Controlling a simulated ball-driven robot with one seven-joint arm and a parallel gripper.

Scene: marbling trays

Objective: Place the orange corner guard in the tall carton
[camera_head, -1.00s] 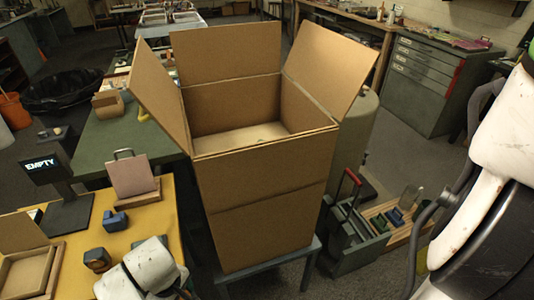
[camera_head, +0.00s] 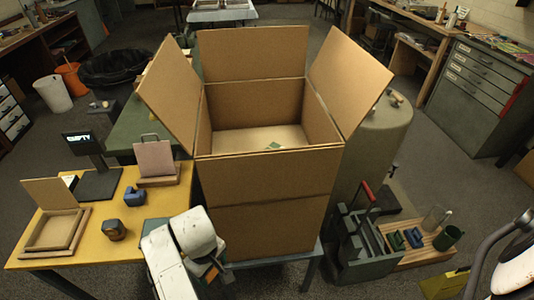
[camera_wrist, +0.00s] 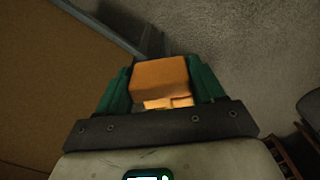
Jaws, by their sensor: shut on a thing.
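The tall carton (camera_head: 262,228) stands open in the middle of the head view, its flaps spread up and outward. A small green thing (camera_head: 273,147) shows inside on its floor. My gripper (camera_wrist: 162,72) is shut on the orange corner guard (camera_wrist: 160,78), which sits between its green fingers in the wrist view. In the head view the guard (camera_head: 211,273) is a small orange patch low at the carton's front left, well below the rim and outside it. My wrist covers part of the gripper there.
A yellow table (camera_head: 60,246) at left holds wooden trays, blue and dark blocks and an "EMPTY" display (camera_head: 88,146). A grey tool caddy (camera_head: 365,262) and a slatted wooden rack (camera_head: 430,257) stand right of the carton. A grey cylinder (camera_head: 385,128) stands behind them.

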